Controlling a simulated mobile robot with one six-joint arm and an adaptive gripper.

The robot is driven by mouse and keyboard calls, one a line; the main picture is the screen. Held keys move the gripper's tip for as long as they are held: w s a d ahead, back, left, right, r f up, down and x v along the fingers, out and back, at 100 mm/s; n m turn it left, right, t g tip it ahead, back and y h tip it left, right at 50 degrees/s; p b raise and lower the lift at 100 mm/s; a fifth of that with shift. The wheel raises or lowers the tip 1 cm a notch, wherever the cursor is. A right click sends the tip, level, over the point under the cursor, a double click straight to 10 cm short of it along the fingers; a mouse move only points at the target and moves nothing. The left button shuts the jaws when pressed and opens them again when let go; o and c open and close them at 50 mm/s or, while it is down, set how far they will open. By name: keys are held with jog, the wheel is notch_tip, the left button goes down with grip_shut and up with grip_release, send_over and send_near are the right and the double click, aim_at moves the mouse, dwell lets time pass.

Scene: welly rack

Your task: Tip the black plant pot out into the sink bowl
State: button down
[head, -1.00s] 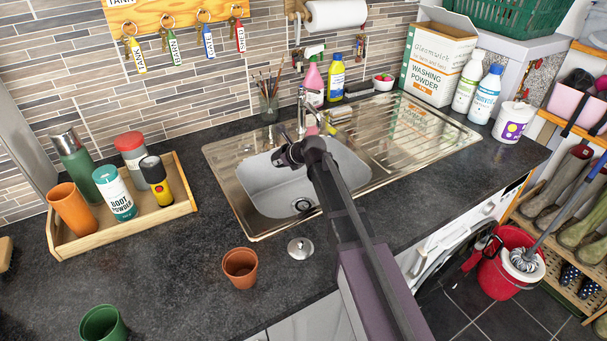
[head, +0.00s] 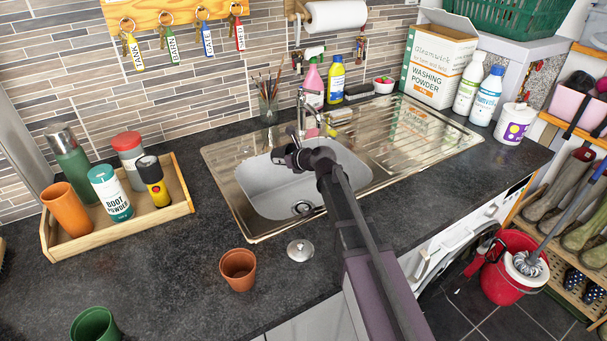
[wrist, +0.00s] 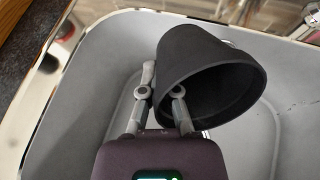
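The black plant pot (wrist: 198,68) is in my gripper (wrist: 163,82), tilted well over, in the wrist view. One finger lies outside its wall and the other at its open mouth, so the fingers are shut on the wall. The mouth faces the lower right of that view; its inside looks dark, and I see no contents in it. The grey sink bowl (wrist: 92,90) lies beneath. In the head view my gripper (head: 291,157) is over the sink bowl (head: 262,190), and my arm hides most of the pot.
A terracotta pot (head: 238,270), a green pot (head: 94,326) and a metal sink plug (head: 300,250) stand on the dark worktop in front of the sink. The tap (head: 302,110) rises behind the bowl. A wooden tray (head: 120,233) with bottles is at the left.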

aim_at(282, 155)
jog(key=shift+s+d+r+t+y+b, duration=0.15)
jog(key=shift+t+y+b, duration=0.15)
jog(key=shift+y+b, duration=0.3)
jog(key=shift+d+r, duration=0.15)
jog(key=shift+r, duration=0.05)
jog(key=shift+s+d+r+t+y+b, duration=0.15)
jog(key=shift+s+d+t+y+b, duration=0.2)
jog(key=shift+d+y+b, duration=0.5)
jog(key=shift+a+b, duration=0.25)
jog(key=shift+b, duration=0.2)
jog(key=shift+d+r+m+t+y+b, duration=0.1)
jog(key=shift+d+m+t+y+b, duration=0.15)
jog(key=shift+t+y+b, duration=0.5)
jog(key=shift+s+d+r+t+y+b, duration=0.1)
jog(key=shift+r+t+y+b, duration=0.15)
jog(key=shift+r, duration=0.4)
jog(key=shift+s+d+r+t+y+b, duration=0.15)
jog(key=shift+r+y, duration=0.2)
jog(key=shift+r, duration=0.3)
jog(key=shift+w+a+f+g+h+p, duration=0.15)
jog(key=shift+a+f+g+h+p, duration=0.1)
jog(key=shift+f+g+h, duration=0.15)
jog(key=shift+w+a+f+g+h+p, duration=0.1)
jog(key=shift+f+g+h+p, duration=0.15)
jog(key=shift+f, duration=0.25)
jog(key=shift+a+h+p, duration=0.1)
jog(key=shift+h+p, duration=0.15)
jog(key=shift+p, duration=0.05)
jog(key=shift+f, duration=0.25)
